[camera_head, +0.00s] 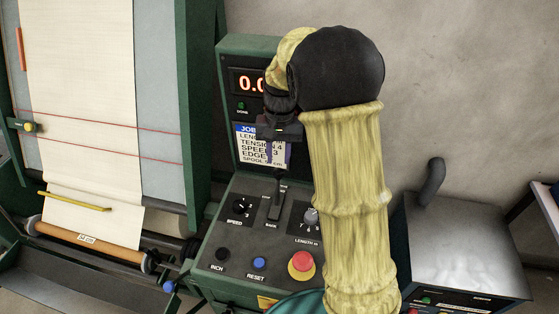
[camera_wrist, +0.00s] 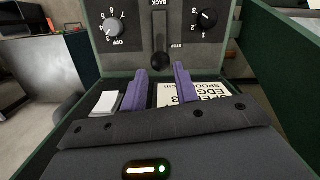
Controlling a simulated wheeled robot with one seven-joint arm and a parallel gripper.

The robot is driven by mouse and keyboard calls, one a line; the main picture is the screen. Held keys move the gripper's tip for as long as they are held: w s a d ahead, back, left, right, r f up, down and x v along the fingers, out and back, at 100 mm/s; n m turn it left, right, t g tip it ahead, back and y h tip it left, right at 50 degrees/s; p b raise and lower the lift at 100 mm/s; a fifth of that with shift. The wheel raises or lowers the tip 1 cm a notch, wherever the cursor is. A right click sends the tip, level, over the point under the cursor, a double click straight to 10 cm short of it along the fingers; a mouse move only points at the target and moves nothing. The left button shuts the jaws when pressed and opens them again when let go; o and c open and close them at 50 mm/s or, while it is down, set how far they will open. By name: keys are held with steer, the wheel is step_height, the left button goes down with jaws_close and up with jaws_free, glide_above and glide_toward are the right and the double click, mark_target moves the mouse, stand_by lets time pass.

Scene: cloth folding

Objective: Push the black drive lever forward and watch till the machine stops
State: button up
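The black drive lever (camera_head: 275,205) stands in a slot in the middle of the green console's sloping panel. In the wrist view the lever (camera_wrist: 160,42) shows a rounded end close to my fingertips, with the words BACK and STOP near it. My gripper (camera_head: 278,160) hangs over the panel, in front of the job card (camera_head: 249,144). In the wrist view my gripper (camera_wrist: 160,72) has its two purple fingers apart, with nothing held between them. Whether either finger touches the lever cannot be told. The machine (camera_head: 180,110) carries a cream cloth web (camera_head: 85,70) at left.
The panel holds a speed knob (camera_head: 240,206), a length knob (camera_head: 311,217), a black inch button (camera_head: 222,254), a blue reset button (camera_head: 259,264) and a red stop button (camera_head: 301,264). The display (camera_head: 247,83) is partly hidden by my arm. A metal box (camera_head: 460,240) stands at right.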

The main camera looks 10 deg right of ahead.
steer(key=shift+s+d, duration=0.1)
steer(key=shift+s, duration=0.15)
steer(key=c, duration=0.4)
steer(key=s+d+n+t, duration=0.1)
steer(key=s, duration=0.4)
steer(key=s+f+n+t, duration=0.1)
steer(key=s, duration=0.5)
steer(key=s+d+f+t, duration=0.1)
steer(key=s, duration=0.4)
steer(key=shift+s+d+f+n+t+h, duration=0.25)
steer(key=shift+s+d+n+t+h, duration=0.05)
steer(key=shift+s+n+t, duration=0.1)
jaws_close()
steer(key=shift+w, duration=0.1)
